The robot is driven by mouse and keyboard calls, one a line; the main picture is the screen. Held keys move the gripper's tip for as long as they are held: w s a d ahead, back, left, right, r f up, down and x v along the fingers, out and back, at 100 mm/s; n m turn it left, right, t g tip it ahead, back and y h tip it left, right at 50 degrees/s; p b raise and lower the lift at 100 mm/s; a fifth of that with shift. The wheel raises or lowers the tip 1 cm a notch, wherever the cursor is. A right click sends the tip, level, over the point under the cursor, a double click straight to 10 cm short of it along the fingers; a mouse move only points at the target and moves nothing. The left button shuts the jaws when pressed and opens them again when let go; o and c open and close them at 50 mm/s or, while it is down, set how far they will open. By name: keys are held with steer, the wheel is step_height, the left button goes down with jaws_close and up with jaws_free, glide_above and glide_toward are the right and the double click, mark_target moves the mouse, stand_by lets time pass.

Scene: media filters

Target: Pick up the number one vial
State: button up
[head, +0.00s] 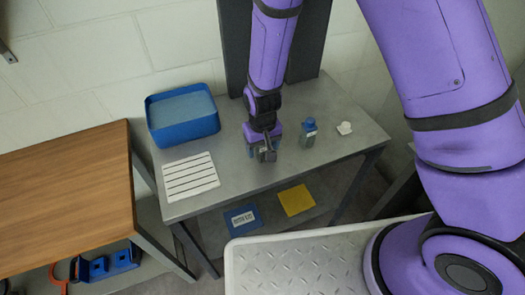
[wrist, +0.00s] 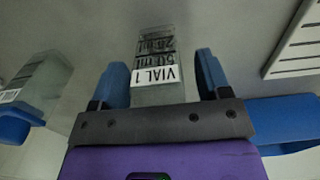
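The number one vial (wrist: 155,78) is a clear container with a white label reading "VIAL 1", seen in the wrist view between the two blue fingers of my gripper (wrist: 161,75). In the head view my gripper (head: 262,150) is low over the grey table and hides most of that vial. A second clear vial with a blue cap (head: 308,132) stands to the right of my gripper; it also shows at the left of the wrist view (wrist: 40,82).
A blue bin (head: 183,132) and a white slotted rack (head: 189,178) are on the left of the grey table (head: 232,182). A small white object (head: 344,128) lies at the right. A wooden table (head: 65,190) stands to the left.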

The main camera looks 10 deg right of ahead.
steer(key=c, duration=0.9)
steer(key=shift+o, duration=0.2)
steer(key=shift+r, duration=0.15)
step_height(320, 180, up, 10)
